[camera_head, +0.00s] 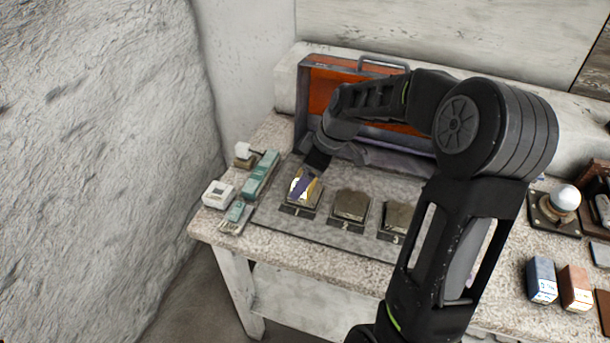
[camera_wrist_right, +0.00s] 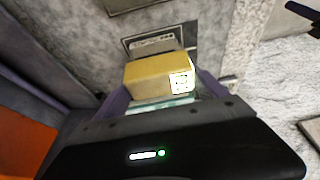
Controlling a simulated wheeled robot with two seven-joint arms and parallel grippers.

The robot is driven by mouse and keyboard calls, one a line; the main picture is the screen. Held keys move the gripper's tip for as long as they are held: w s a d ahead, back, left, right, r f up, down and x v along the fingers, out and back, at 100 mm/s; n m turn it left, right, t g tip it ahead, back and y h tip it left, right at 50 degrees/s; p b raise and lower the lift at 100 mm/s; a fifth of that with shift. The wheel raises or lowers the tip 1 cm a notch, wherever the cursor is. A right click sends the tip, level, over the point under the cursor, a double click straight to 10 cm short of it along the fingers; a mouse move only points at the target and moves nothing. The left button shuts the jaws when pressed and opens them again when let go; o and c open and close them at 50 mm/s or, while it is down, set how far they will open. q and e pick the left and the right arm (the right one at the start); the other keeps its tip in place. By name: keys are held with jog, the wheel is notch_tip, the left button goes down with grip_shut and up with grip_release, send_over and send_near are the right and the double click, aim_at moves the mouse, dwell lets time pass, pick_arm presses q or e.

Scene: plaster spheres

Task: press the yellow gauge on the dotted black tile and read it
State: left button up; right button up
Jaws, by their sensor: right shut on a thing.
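The yellow gauge (camera_wrist_right: 155,75) is a yellow block with a white face with dark marks at one end, too small to read. My right gripper (camera_head: 304,187) is shut on it, with a purple finger on each side in the right wrist view. In the head view, gripper and gauge are over the leftmost of three grey-brown blocks on dark tiles. That block on its tile (camera_wrist_right: 157,40) shows just past the gauge in the wrist view. I cannot tell whether gauge and block touch. Dots on the tiles cannot be made out. My left gripper is not in view.
The middle block (camera_head: 350,205) and right block (camera_head: 396,217) stand alongside, the latter near my arm. An open orange-lined case (camera_head: 320,88) lies behind. A teal box (camera_head: 261,174) and white device (camera_head: 218,194) are at left. A white sphere (camera_head: 566,197) on a stand is right.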

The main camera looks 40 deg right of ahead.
jog(key=shift+f+b, duration=0.1)
jog(key=shift+b, duration=0.2)
dwell(1.4)
jog(key=shift+r+p, duration=2.05)
jog(key=shift+r, duration=1.55)
